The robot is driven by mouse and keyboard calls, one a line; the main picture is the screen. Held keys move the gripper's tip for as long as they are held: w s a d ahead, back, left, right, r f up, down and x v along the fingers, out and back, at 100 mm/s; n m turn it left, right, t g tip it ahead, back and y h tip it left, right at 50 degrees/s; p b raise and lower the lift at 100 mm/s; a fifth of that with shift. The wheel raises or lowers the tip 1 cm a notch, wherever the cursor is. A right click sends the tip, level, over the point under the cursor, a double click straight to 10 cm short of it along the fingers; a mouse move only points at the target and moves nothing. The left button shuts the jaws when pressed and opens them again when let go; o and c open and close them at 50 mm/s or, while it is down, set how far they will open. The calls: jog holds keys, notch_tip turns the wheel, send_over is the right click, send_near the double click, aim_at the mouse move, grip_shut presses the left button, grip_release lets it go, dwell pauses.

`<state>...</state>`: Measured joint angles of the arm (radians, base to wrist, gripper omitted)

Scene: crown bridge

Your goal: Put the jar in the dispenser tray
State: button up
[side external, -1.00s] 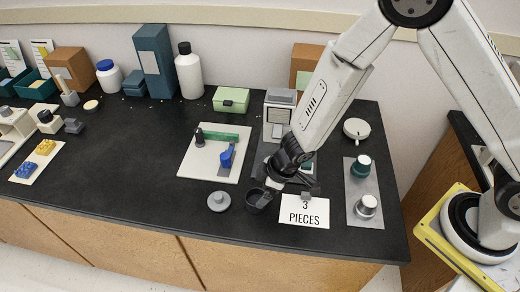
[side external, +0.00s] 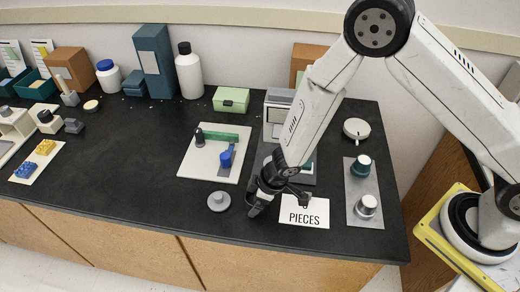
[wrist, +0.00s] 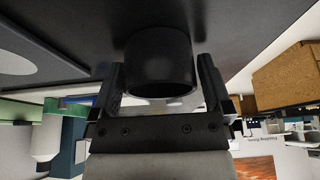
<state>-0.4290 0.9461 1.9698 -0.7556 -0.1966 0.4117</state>
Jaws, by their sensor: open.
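The jar (wrist: 160,62) is a dark, open-mouthed cylinder. In the wrist view it stands between the two fingers of my gripper (wrist: 161,78), with a small gap visible on each side. In the side view my gripper (side external: 258,204) is low over the counter at the jar's place, and its dark fingers hide the jar. My gripper is open. What looks like the dispenser (side external: 279,105) is a grey and white unit behind my arm. The dark grey base (side external: 310,177) in front of it is partly covered by my arm.
A grey knobbed lid (side external: 218,202) lies just left of my gripper. A "PIECES" card (side external: 304,214) lies to the right. A white board (side external: 197,167) with green and blue parts is behind left. A grey plate (side external: 361,187) with two knobs is farther right. The left-centre counter is clear.

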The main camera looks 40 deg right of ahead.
dwell(0.5)
grip_shut()
jog(key=shift+r, duration=0.2)
notch_tip(320, 180, up, 9)
jog(key=shift+r, duration=0.15)
dwell(1.3)
jog(key=shift+r, duration=0.2)
dwell(0.6)
